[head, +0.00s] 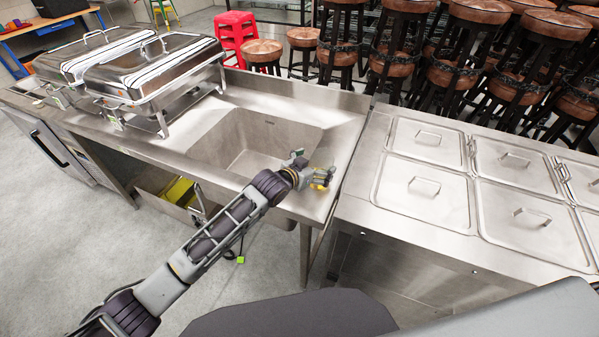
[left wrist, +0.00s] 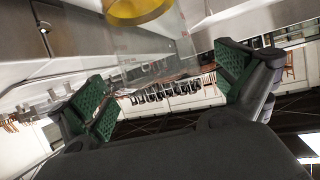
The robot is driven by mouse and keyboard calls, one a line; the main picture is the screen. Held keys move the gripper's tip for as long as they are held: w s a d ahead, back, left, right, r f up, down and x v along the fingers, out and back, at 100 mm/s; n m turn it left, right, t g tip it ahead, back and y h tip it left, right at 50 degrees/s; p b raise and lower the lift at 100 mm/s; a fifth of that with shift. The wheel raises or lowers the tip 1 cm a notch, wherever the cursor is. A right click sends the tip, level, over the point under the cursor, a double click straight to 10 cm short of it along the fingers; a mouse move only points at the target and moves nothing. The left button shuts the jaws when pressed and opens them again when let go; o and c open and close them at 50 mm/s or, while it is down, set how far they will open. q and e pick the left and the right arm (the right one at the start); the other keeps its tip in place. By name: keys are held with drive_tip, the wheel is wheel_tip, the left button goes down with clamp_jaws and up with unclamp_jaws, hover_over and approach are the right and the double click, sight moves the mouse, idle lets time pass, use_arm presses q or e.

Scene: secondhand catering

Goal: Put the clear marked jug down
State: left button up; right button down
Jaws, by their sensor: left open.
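The clear marked jug (left wrist: 160,48) is see-through with faint reddish markings and shows between and beyond my fingers in the left wrist view. A yellow part (left wrist: 138,10) shows at the top of that view. In the head view the jug (head: 321,182) is small and hard to make out; yellow shows beside my left gripper (head: 308,170), at the steel strip right of the sink. My left gripper is open, its green-padded fingers (left wrist: 160,90) spread on either side of the jug. Whether the pads touch it, I cannot tell. My right gripper is out of view.
The sink basin (head: 255,140) lies left of my left gripper. Two chafing dishes (head: 155,68) stand on the counter further left. A steel counter with lidded pans (head: 425,190) is on the right. Stools (head: 400,60) crowd behind. The strip right of the sink is otherwise clear.

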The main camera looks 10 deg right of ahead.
use_arm(q)
drive_tip(key=b+v, duration=0.1)
drive_tip(key=v, duration=1)
drive_tip(key=shift+r, duration=0.2)
drive_tip(key=shift+s+a, duration=0.1)
drive_tip(key=shift+a, duration=0.05)
drive_tip(key=shift+s+a+f, duration=0.1)
idle(0.8)
